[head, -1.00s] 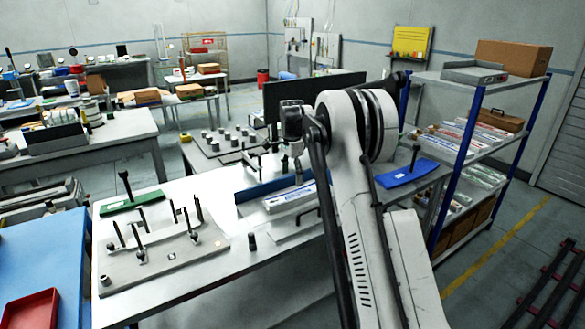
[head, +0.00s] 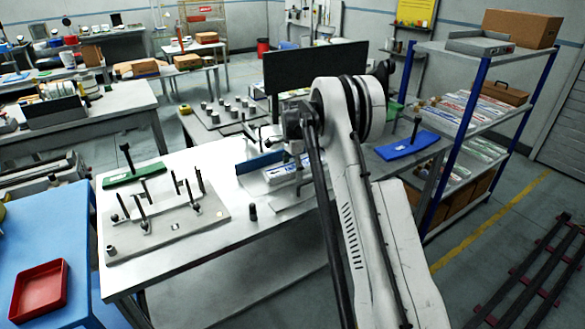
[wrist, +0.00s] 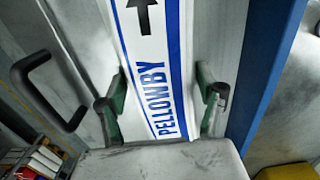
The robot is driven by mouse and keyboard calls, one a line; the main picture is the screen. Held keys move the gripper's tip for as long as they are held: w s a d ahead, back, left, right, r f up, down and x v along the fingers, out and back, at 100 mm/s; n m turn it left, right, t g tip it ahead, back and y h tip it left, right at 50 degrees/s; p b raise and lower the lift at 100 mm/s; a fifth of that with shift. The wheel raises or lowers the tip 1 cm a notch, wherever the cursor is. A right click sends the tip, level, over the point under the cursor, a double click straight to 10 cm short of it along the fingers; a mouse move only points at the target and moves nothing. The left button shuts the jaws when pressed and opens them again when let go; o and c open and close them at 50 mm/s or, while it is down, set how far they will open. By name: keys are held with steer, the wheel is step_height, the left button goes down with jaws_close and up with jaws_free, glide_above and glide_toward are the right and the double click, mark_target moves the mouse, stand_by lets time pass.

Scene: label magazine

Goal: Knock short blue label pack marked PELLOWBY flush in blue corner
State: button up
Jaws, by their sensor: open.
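The PELLOWBY label pack (wrist: 158,75) is white with blue stripes, a black arrow and blue lettering. It lies flat beside a blue wall (wrist: 268,75) in the wrist view, with a pale strip between its printed face and the wall. In the head view the pack (head: 284,174) and the blue wall (head: 260,162) are partly hidden by my arm. My gripper (wrist: 160,103) is open, its green-padded fingers on either side of the pack's lettered end. I cannot tell whether they touch it. The far end of the pack is out of the wrist view.
A black handle (wrist: 45,85) stands left of the pack. On the bench are a grey fixture plate with upright pins (head: 165,225), a green tool (head: 133,176) and a small dark peg (head: 253,211). A blue tool (head: 407,146) lies right of my arm, before the shelf rack (head: 470,120).

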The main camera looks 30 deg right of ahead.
mark_target(308, 161)
steer(key=shift+c, duration=0.5)
steer(key=c, duration=1.5)
steer(key=shift+w+d+b, duration=0.15)
steer(key=shift+d+b, duration=0.25)
steer(key=shift+d, duration=1.45)
steer(key=shift+w+d+b, duration=0.15)
steer(key=shift+d+b, duration=0.25)
steer(key=shift+d, duration=1.4)
steer(key=shift+c, duration=0.2)
steer(key=shift+a, duration=0.15)
steer(key=shift+s+a+b, duration=0.1)
steer(key=shift+a+b, duration=0.25)
steer(key=shift+a, duration=1.05)
steer(key=shift+d, duration=0.15)
